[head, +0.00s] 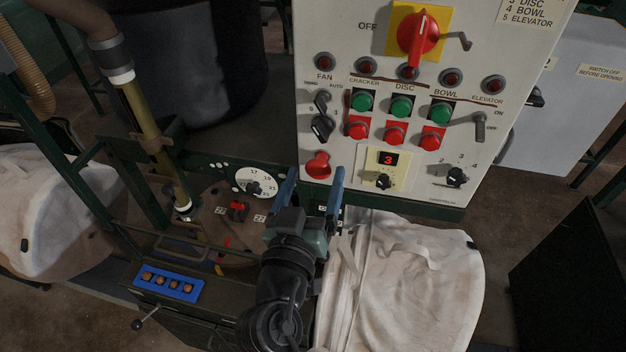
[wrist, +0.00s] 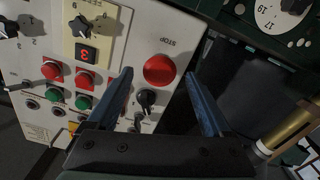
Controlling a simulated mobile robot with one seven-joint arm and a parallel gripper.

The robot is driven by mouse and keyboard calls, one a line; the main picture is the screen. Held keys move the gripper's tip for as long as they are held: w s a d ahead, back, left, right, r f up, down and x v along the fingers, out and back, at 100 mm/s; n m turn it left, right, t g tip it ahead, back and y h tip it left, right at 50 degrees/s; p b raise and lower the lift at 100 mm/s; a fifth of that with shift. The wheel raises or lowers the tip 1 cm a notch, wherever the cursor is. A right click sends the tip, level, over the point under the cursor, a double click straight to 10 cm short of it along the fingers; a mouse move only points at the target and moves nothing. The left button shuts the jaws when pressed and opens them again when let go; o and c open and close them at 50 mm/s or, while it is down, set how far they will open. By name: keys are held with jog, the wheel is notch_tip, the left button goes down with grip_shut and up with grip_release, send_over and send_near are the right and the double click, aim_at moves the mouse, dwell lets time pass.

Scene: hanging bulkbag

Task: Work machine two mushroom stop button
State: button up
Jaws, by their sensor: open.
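A red mushroom stop button (head: 317,165) sits at the lower left of the white control panel (head: 350,195). In the wrist view the red button (wrist: 160,69) has the word STOP above it, and its round face is fully visible. I see no label that ties it to machine two. My gripper (head: 315,171) is open with nothing between its blue fingers. In the head view the fingertips are near the button. In the wrist view the button appears between the fingertips (wrist: 159,73). I cannot tell how much gap is left in front of it.
Green buttons (head: 401,106), red buttons (head: 395,133), a black selector (head: 321,128) and a red rotary switch (head: 418,38) crowd the panel. A dial (head: 256,184) and small red control (head: 238,209) lie left. A pale sack (head: 420,280) lies below the panel.

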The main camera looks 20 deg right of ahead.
jog(key=shift+s+a+f, duration=0.1)
jog(key=shift+s+a, duration=0.1)
jog(key=shift+s, duration=0.05)
jog(key=b+v, duration=0.6)
jog(key=v, duration=0.6)
jog(key=shift+s, duration=0.15)
jog(key=shift+a, duration=0.1)
